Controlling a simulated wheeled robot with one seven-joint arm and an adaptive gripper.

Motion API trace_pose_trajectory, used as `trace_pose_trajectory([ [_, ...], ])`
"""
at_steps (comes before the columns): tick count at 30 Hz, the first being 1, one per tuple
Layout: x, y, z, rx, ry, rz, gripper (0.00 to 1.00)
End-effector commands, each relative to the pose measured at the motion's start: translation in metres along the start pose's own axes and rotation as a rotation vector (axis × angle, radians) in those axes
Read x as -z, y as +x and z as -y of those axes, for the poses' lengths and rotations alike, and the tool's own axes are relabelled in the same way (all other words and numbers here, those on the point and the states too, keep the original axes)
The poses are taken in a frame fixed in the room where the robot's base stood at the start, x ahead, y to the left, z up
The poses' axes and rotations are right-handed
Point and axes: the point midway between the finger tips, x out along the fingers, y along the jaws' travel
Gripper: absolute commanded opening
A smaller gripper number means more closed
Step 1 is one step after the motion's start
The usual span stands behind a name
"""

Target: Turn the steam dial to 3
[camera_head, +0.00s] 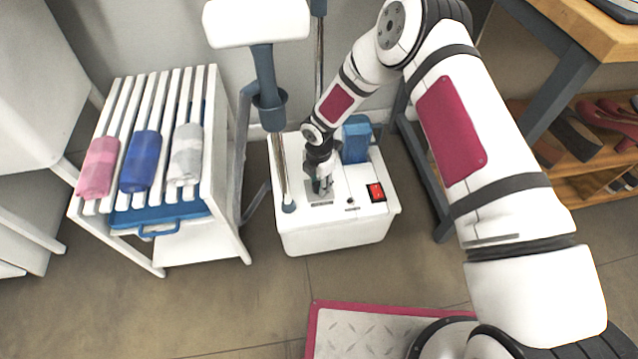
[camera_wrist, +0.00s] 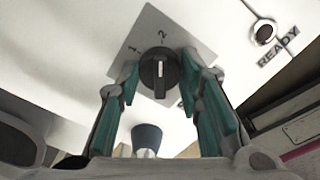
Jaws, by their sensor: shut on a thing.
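The steam dial (camera_wrist: 159,84) is a round black knob with a white pointer line, set on a grey plate (camera_wrist: 130,60) on the white steamer box (camera_head: 335,238). In the wrist view its pointer line stands nearly upright, towards the printed 2 (camera_wrist: 162,35). A 1 (camera_wrist: 138,48) shows to the left; no 3 is visible, and the right finger covers that side of the plate. My gripper (camera_wrist: 161,72) is shut on the dial, one teal-padded finger on each side. In the head view my gripper (camera_head: 320,187) reaches down onto the box top and hides the dial.
A red switch (camera_head: 376,192) and a READY lamp (camera_wrist: 263,32) sit right of the dial. A blue tank (camera_head: 356,139) stands behind, and a pole (camera_head: 280,170) rises to the left. A white slatted rack (camera_head: 222,200) with rolled cloths stands further left.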

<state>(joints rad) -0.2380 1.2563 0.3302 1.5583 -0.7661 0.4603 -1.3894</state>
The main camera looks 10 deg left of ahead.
Motion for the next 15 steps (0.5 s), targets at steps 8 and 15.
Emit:
trace_pose_trajectory([
  [8, -0.001, 0.0006, 0.0005, 0.001, 0.262, 0.003, 0.05],
  [15, -0.0009, 0.0008, 0.0006, 0.001, 0.491, 0.002, 0.05],
])
